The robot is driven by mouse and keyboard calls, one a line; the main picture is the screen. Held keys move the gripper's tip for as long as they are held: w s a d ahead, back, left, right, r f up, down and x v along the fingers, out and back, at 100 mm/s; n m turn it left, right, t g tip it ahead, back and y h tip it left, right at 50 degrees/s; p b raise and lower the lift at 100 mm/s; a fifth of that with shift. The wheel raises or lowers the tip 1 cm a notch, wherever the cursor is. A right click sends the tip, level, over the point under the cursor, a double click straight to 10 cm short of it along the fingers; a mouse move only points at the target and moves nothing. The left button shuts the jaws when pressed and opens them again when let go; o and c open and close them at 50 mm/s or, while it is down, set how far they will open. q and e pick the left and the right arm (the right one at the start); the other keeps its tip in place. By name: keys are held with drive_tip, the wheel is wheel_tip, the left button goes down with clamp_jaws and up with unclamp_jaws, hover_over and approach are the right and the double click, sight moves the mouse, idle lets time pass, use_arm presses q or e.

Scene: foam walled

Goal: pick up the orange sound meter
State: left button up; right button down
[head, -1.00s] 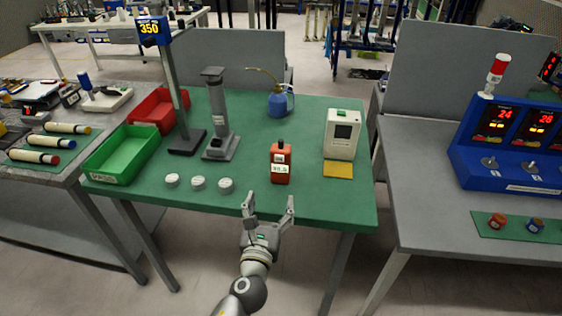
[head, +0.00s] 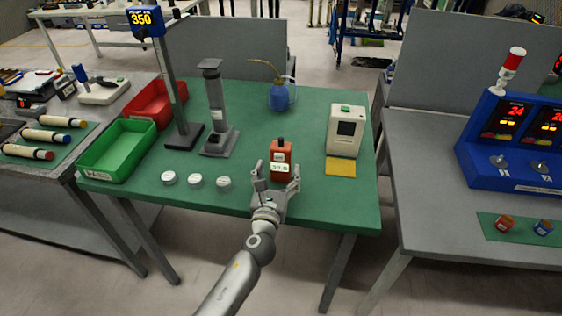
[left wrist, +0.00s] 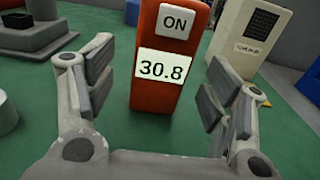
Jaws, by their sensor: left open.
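The orange sound meter (head: 281,155) stands upright on the green table (head: 316,206), near its front edge. In the left wrist view the sound meter (left wrist: 172,95) shows a white label "ON" and a display reading 30.8. My left gripper (head: 278,180) is open just in front of it in the head view. In the left wrist view the fingers of the left gripper (left wrist: 152,100) are spread to either side, with the meter ahead between them; I see no contact. The meter's lower front is partly hidden by the fingers in the head view. My right gripper is not in view.
Several white discs (head: 195,181) lie left of the gripper. A white device (head: 345,132) with a yellow pad (head: 341,167) stands right of the meter. A grey stand (head: 216,110), green bin (head: 118,152) and blue oil can (head: 279,98) are farther left and back.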

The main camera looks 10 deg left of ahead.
sight(280, 166)
use_arm(q)
drive_tip(key=w, duration=0.4)
drive_tip(key=shift+w+d+r, duration=0.1)
drive_tip(key=shift+w, duration=0.15)
drive_tip(key=c, duration=1.1)
drive_tip(key=shift+r, duration=0.1)
drive_tip(key=shift+c, duration=0.7)
drive_tip(key=shift+r, duration=0.1)
